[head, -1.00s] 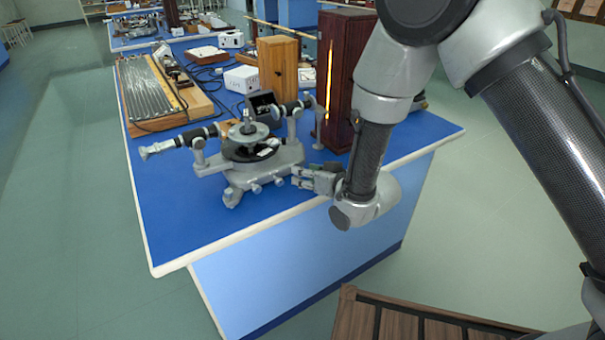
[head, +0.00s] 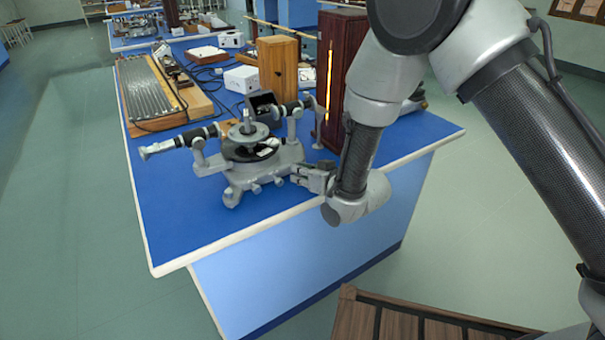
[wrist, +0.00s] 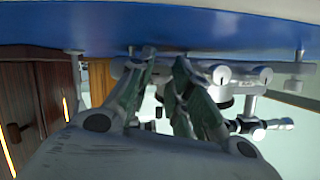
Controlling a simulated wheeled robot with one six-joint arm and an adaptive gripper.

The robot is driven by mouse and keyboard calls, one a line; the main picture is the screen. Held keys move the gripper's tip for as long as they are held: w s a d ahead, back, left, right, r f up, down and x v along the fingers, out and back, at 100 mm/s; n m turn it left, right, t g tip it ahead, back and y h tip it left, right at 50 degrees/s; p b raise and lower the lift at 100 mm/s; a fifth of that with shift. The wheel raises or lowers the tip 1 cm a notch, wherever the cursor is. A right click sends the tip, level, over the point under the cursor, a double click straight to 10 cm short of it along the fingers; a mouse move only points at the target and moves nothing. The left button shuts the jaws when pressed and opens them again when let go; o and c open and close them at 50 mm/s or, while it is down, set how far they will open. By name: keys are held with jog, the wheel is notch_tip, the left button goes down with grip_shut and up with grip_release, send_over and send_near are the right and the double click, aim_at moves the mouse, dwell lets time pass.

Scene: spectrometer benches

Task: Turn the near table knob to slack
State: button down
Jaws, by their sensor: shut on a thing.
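The grey spectrometer (head: 262,172) stands on the blue table, with a round table on top and a telescope tube at each side. Small knobs (head: 278,182) show low on its near side. My gripper (head: 297,178) reaches in from the right at the right end of the base. It is shut on a small knob there, mostly hidden by the fingers. In the wrist view the picture is upside down; my two fingers (wrist: 166,62) stand on either side of a grey part, with round knob ends (wrist: 222,75) to their right.
A dark wooden lamp housing (head: 340,75) with a glowing slit stands close behind my arm. A lighter wooden box (head: 277,66), a white box (head: 241,79) and a grooved board (head: 150,90) lie further back. The blue table's (head: 185,235) near left part is clear.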

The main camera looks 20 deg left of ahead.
jog(key=shift+s+a+n+t+h, duration=0.1)
jog(key=shift+n+t+h, duration=0.2)
jog(key=shift+n, duration=0.3)
jog(key=shift+s+a+n+t+h, duration=0.1)
jog(key=shift+n+t+h, duration=0.1)
jog(key=shift+n+t, duration=0.3)
jog(key=n+t+h, duration=0.1)
jog(key=n, duration=0.2)
jog(key=shift+s+a, duration=0.1)
jog(key=n+t, duration=0.2)
jog(key=n+h, duration=0.1)
jog(key=n, duration=0.1)
jog(key=shift+s+f+t, duration=0.1)
jog(key=shift+f+t, duration=0.15)
jog(key=shift+t, duration=0.15)
jog(key=n+t, duration=0.1)
jog(key=n, duration=0.2)
jog(key=shift+a+f+t, duration=0.1)
jog(key=shift+t, duration=0.2)
jog(key=shift+s+n, duration=0.1)
jog(key=shift+n, duration=0.3)
jog(key=c, duration=1.3)
grip_release()
